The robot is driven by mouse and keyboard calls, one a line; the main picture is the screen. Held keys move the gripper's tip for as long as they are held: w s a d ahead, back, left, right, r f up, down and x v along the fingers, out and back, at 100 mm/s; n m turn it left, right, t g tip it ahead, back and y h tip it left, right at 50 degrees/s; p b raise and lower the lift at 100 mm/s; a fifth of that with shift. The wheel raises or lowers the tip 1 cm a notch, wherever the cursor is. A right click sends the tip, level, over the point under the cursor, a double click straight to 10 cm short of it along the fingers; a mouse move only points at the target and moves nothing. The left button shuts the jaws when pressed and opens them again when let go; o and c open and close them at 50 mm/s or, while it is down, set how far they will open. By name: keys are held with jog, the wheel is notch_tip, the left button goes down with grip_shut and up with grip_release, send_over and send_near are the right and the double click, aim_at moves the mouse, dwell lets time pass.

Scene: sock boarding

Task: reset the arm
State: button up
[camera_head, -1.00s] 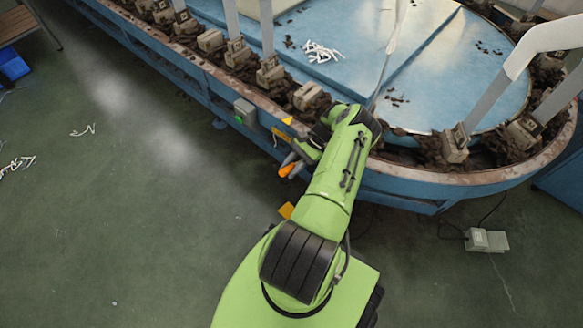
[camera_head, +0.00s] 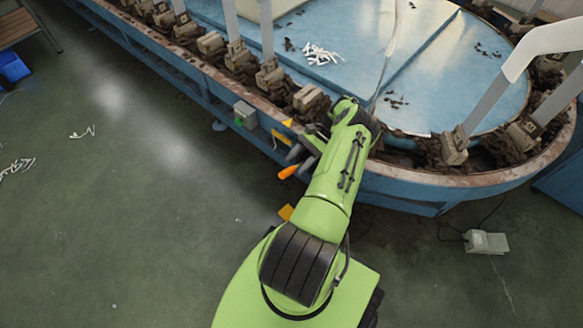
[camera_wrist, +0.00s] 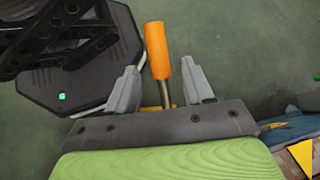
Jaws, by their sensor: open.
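My green arm reaches from my base toward the curved front edge of the sock boarding machine (camera_head: 404,190). My gripper (camera_head: 298,162) is beside that edge, near the yellow marks, at the end of the arm. In the wrist view, the two grey fingers of my gripper (camera_wrist: 160,92) stand wide apart. An orange handle (camera_wrist: 162,50) on a thin metal shaft shows between the fingers, with a gap on each side. The orange handle also shows beside the gripper in the head view (camera_head: 288,172). What the shaft is fixed to is hidden.
Upright boards on brackets line the machine's rim. White strips (camera_head: 322,54) lie on its blue top. A grey control box (camera_head: 245,114) hangs on its side. A pale box with a cable (camera_head: 486,242) sits on the floor at right. The green floor at left is mostly clear.

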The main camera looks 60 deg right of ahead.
jog(key=shift+v, duration=1.8)
